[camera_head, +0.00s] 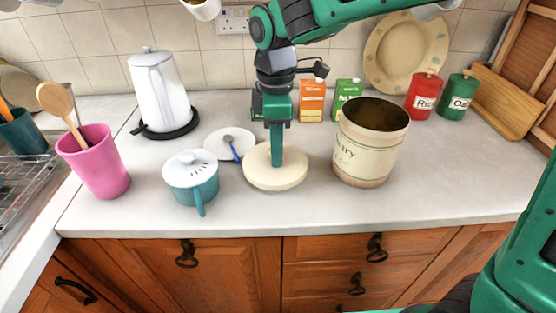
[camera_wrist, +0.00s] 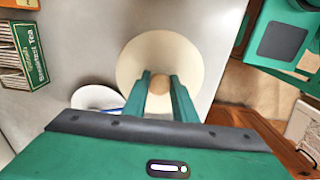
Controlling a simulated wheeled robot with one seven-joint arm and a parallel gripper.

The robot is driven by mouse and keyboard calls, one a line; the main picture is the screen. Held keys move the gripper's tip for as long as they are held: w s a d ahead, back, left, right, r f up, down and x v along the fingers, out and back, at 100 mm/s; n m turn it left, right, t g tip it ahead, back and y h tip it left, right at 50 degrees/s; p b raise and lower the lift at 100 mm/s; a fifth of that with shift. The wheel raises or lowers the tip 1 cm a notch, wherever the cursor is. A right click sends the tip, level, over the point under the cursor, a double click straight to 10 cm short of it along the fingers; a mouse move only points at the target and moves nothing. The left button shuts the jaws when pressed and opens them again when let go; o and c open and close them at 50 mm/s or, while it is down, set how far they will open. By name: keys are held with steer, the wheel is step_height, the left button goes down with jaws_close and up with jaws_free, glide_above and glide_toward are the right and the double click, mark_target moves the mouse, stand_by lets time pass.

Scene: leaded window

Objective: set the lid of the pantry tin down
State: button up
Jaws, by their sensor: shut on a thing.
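The cream round lid (camera_head: 262,177) of the pantry tin is at the middle of the counter, left of the tin. My gripper (camera_head: 276,160) points straight down over it, its fingers shut on the knob at the lid's centre. In the wrist view the knob (camera_wrist: 160,84) shows between my two fingers (camera_wrist: 159,88), with the pale lid (camera_wrist: 150,52) around it. The lid looks level, at or very near the counter; I cannot tell whether it touches. The cream pantry tin (camera_head: 368,146) stands upright and open, its dark inside showing.
A white saucer with a blue-handled spoon (camera_head: 230,146) lies close at the lid's left. A teal lidded pot (camera_head: 191,179) stands further left. Cartons (camera_head: 312,101) and red and green canisters (camera_head: 422,97) stand behind. The counter front (camera_head: 290,218) is clear.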

steer(key=shift+w+d+f, duration=0.1)
steer(key=shift+f, duration=2)
steer(key=o, duration=1)
steer(key=shift+f, duration=0.1)
steer(key=shift+o, duration=0.2)
step_height(320, 180, up, 12)
steer(key=shift+r, duration=0.15)
